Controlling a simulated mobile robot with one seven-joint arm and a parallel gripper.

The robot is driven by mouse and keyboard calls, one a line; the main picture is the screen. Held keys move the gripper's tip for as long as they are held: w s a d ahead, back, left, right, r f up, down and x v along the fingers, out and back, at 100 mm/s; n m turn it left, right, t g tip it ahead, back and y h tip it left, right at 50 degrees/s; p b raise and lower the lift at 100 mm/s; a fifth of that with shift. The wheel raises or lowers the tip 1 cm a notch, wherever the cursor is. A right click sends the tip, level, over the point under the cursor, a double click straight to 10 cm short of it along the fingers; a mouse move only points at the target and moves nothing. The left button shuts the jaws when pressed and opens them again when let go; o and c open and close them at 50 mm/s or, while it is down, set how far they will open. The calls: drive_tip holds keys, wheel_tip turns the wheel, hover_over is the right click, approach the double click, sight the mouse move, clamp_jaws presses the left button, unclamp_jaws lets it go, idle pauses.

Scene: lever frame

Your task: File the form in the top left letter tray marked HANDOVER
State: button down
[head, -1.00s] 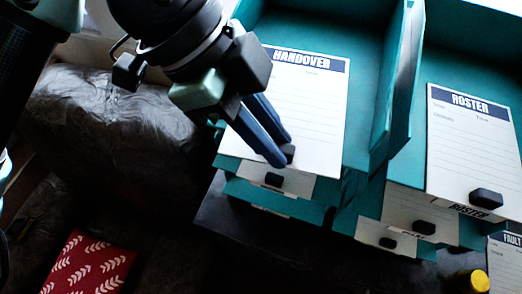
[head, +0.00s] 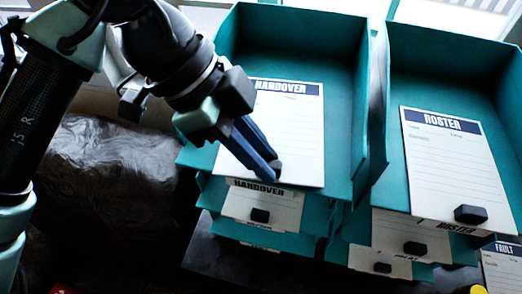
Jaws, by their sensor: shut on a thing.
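The form (head: 300,135) is a white sheet with a dark blue HANDOVER heading and a black block at its front edge. It lies in the top left teal letter tray (head: 300,42), in the front part, with bare tray floor behind it. My gripper (head: 276,172) is shut on the black block at the form's front edge, its blue fingers reaching down from the upper left. The tray's HANDOVER label (head: 257,187) shows just below that edge. The fingers and wrist hide the form's left side.
More trays with black-blocked sheets (head: 262,208) sit below. The right tray column holds a ROSTER form (head: 447,160) on top. A teal wall (head: 378,110) separates the columns. A FAULT sheet (head: 502,268) is at lower right. A crumpled grey surface (head: 110,175) lies left.

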drive_tip(key=shift+f+b, duration=0.4)
drive_tip(key=shift+f, duration=0.2)
drive_tip(key=c, duration=0.7)
unclamp_jaws()
